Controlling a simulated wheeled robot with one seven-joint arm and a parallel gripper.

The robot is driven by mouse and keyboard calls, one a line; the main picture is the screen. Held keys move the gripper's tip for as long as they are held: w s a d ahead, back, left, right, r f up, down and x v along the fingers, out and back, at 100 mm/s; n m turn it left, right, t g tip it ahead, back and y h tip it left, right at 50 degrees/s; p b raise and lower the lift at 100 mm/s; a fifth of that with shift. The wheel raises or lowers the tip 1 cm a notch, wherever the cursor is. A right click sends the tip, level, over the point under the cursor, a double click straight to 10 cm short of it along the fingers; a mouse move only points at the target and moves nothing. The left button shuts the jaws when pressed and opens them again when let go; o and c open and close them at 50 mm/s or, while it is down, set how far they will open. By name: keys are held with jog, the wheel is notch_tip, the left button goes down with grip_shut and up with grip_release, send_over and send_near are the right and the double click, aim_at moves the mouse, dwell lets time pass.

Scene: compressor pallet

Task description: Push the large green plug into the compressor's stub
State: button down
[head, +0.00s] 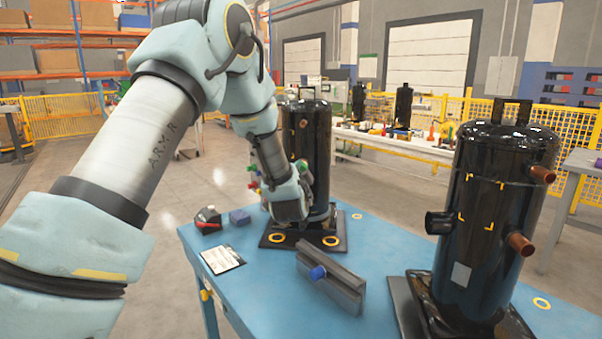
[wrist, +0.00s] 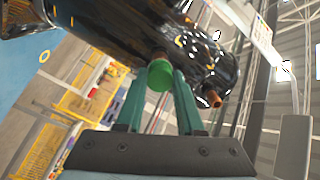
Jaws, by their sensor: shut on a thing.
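The large green plug (wrist: 160,75) sits between the two teal fingers of my gripper (wrist: 158,84), which is shut on it. The plug's far end is at a dark brownish stub (wrist: 158,56) on the black compressor (wrist: 115,32). It looks lined up with the stub and touching it, but I cannot tell how deep it sits. In the head view my arm's end is in front of the far black compressor (head: 320,145); the fingers and plug are hidden there. A smaller copper stub (wrist: 214,99) shows to the right on the compressor.
A second black compressor (head: 490,215) with copper stubs stands at the right of the blue table (head: 270,295). A grey block (head: 345,285) with a blue plug (head: 318,272) lies between. A clipboard (head: 222,260) and small red-black item (head: 208,219) lie at the left.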

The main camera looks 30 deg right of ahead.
jog(key=shift+w+d, duration=0.35)
jog(key=shift+w, duration=0.2)
dwell(0.4)
jog(key=shift+c, duration=2.3)
grip_release()
